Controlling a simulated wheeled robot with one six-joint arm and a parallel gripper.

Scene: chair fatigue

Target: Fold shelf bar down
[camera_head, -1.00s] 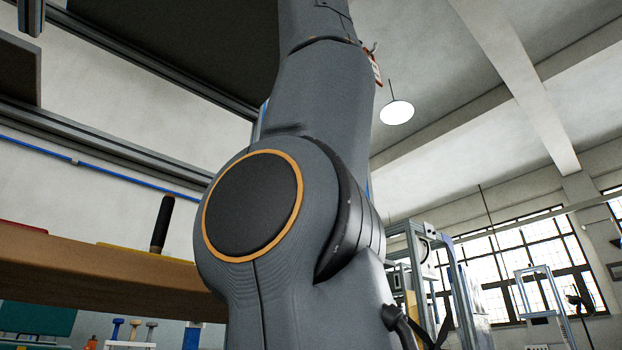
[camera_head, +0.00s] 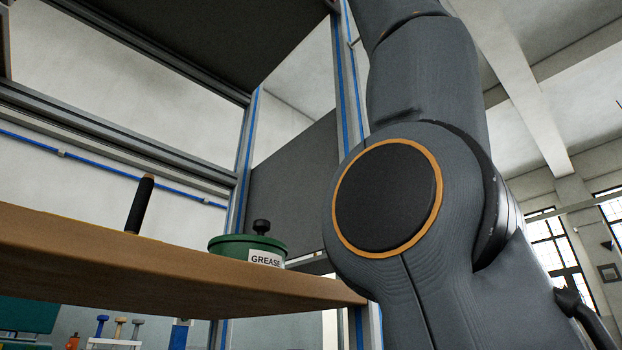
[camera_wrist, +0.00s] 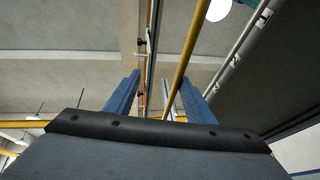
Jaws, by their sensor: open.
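In the wrist view my gripper (camera_wrist: 160,80) points up toward the ceiling, with its two blue fingers spread apart and nothing held. A thin yellow bar (camera_wrist: 184,55) runs lengthwise and shows in the gap between the fingers, closer to the right one. I cannot tell whether this is the shelf bar or how far it is from the fingers. A grey rail (camera_wrist: 232,62) with small fittings runs beside a dark panel to the right. In the head view my arm rises out of the top of the picture, so my gripper is hidden there.
A wooden worktop (camera_head: 160,262) spans the left of the head view. On it stand a green grease pot (camera_head: 240,246) and a dark upright handle (camera_head: 140,205). A metal frame with a blue-edged post (camera_head: 243,160) and a dark overhead panel (camera_head: 215,35) lies behind.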

